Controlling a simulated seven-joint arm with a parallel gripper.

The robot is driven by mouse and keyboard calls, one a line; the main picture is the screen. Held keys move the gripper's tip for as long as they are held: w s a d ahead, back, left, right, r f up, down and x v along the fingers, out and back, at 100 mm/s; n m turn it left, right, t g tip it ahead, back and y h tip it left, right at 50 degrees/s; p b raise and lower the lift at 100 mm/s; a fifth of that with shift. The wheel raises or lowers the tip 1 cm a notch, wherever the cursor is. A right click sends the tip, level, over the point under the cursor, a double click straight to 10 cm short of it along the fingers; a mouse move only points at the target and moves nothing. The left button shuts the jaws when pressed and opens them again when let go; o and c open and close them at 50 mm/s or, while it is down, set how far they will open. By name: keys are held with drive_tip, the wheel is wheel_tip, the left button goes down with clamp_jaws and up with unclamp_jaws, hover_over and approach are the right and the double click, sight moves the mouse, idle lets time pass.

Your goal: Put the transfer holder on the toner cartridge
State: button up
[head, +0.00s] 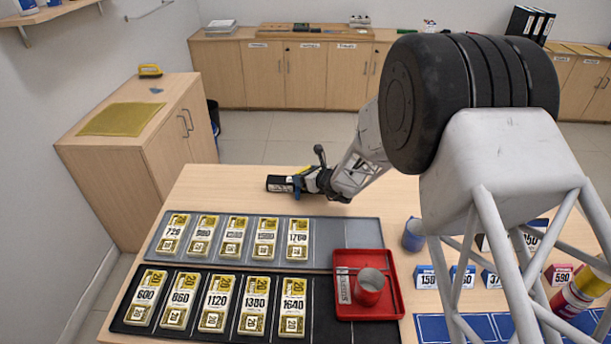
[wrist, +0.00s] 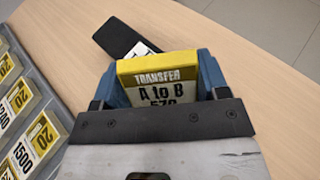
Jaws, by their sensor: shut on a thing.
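The transfer holder (wrist: 158,68) is a block with a yellow top and white face reading "TRANSFER A to B". My gripper (wrist: 162,82) is shut on it, one blue finger on each side. The toner cartridge (wrist: 113,36) is a black bar with a white label, just beyond the holder in the wrist view. The holder hides part of it, and I cannot tell whether they touch. In the head view the cartridge (head: 280,184) lies near the far edge of the counter, with my gripper (head: 298,184) at its right end. The holder is hard to make out there.
A grey mat (head: 345,232) and a black mat (head: 330,333) hold rows of yellow-and-white numbered blocks. The counter (head: 225,192) left of the cartridge is clear.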

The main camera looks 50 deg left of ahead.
drive_tip(key=o, duration=0.9)
drive_tip(key=shift+r, duration=0.15)
drive_tip(key=shift+d+r, duration=0.1)
drive_tip(key=shift+d, duration=0.2)
drive_tip(key=shift+v, duration=5.65)
drive_tip(key=shift+d, duration=0.1)
